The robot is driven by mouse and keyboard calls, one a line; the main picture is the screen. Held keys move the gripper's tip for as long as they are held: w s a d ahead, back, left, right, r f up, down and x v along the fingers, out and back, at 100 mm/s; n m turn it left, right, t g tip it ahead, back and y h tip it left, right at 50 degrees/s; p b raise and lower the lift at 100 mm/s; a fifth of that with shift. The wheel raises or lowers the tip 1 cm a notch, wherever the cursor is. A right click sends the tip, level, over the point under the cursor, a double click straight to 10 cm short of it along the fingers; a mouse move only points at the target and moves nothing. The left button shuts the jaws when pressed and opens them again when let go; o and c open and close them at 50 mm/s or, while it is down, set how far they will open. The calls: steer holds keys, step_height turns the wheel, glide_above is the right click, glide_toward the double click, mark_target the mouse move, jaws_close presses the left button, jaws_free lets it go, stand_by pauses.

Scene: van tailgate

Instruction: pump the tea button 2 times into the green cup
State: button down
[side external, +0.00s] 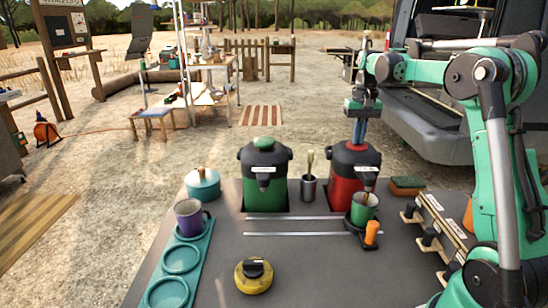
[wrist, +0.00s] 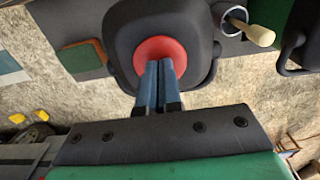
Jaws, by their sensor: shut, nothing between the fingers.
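My gripper (side external: 358,140) is shut and empty, pointing down over the red dispenser (side external: 342,190). In the wrist view, its blue fingers (wrist: 158,72) end over the dispenser's red button (wrist: 160,50); I cannot tell if they press it. The green cup (side external: 362,212) stands upright under this dispenser's spout, in a dark holder with an orange knob (side external: 371,233). A brownish patch shows between spout and cup mouth; I cannot tell if it is liquid. The green dispenser (side external: 265,195) with a green button (side external: 264,143) stands to the left. Labels are too small to read.
A metal pot with a wooden-handled tool (side external: 308,188) stands between the dispensers. A purple cup (side external: 188,222) sits on a teal tray (side external: 181,259) at left, near a teal lidded pot (side external: 202,190). A sponge (side external: 407,185) lies right.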

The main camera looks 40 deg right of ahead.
steer(key=shift+f, duration=0.25)
steer(key=shift+r, duration=1.85)
steer(key=shift+f, duration=0.15)
